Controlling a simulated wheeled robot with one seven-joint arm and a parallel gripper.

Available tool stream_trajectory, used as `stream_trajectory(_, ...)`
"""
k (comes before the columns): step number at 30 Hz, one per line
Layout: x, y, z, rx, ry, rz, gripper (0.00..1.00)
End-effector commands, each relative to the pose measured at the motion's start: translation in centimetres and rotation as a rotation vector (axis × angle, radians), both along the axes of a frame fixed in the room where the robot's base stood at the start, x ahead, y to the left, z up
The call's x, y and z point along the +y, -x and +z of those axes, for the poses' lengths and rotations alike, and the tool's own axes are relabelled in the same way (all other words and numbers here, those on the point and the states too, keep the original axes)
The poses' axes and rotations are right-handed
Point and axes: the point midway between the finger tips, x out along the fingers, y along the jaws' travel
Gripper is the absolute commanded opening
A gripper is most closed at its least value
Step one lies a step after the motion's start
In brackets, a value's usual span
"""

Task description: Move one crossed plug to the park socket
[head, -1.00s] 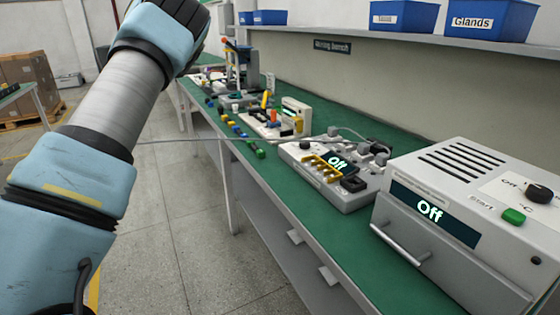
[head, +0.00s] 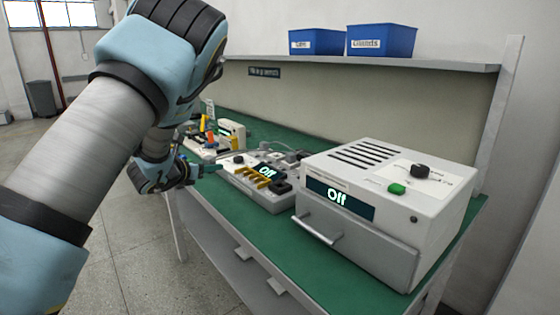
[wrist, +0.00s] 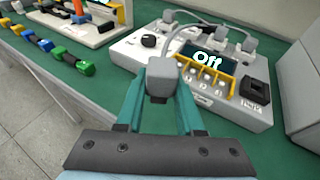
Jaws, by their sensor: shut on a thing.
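My gripper (wrist: 160,80) has teal fingers and is shut on a grey plug (wrist: 163,66), with a cable running from the plug to the back of the tester. In the head view my gripper (head: 203,167) is low beside the tester's left end. The tester (wrist: 122,50) is a pale box with an "Off" display (wrist: 207,61) and a row of yellow-framed positions (wrist: 212,80). Other grey plugs (wrist: 218,34) stand along its back. A black socket block (wrist: 256,92) is at its front right corner; its label is too small to read. The held plug appears above the tester's front edge.
A large grey oven-like box (head: 385,190) with an "Off" panel stands right of the tester. Several coloured connectors (wrist: 45,45) lie on the green bench (wrist: 85,95) to the left. A shelf with blue bins (head: 381,40) runs above. Floor is free in front.

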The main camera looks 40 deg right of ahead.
Motion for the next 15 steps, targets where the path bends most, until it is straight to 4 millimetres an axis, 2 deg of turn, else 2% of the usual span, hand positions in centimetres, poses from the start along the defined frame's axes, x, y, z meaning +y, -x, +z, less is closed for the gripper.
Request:
stream_trajectory(1,-2.5,1.8,0.4,-0.003,0.009,-0.066,0.00)
stream_trajectory(6,-9.0,7.9,1.8,-0.004,0.025,-0.265,0.00)
stream_trajectory(9,-11.7,11.0,2.5,-0.003,0.031,-0.357,0.00)
stream_trajectory(12,-13.4,13.3,3.0,0.000,0.036,-0.422,0.00)
stream_trajectory(15,-14.4,14.7,3.4,0.000,0.038,-0.460,0.00)
